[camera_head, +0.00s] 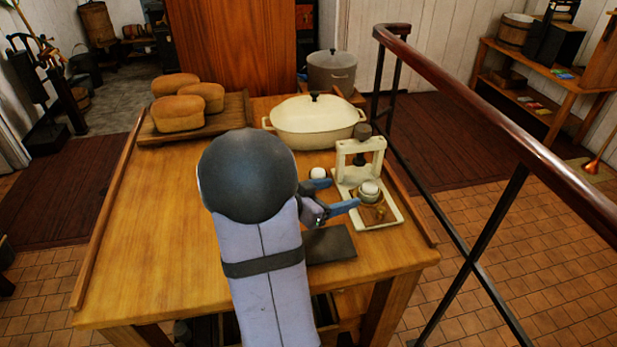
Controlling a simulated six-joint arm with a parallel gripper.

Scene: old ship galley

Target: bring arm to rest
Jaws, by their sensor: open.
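My arm reaches forward from the bottom middle over the wooden table (160,235). My gripper (344,193) is open, its two blue fingers pointing right toward a cream press-like stand (348,165). A small cup (369,194) with a round white top sits on the stand's base, just right of the fingertips. A white round thing, perhaps an egg (318,173), is just behind the gripper. I cannot tell whether the fingers touch the stand. My arm hides part of the table's middle.
A cream lidded pot (313,122) stands behind the stand, with a grey pot (331,72) farther back. Several loaves (178,113) lie on a wooden board (237,107) at the back left. A dark slab (329,244) lies in front of the gripper. A railing (480,100) runs along the right.

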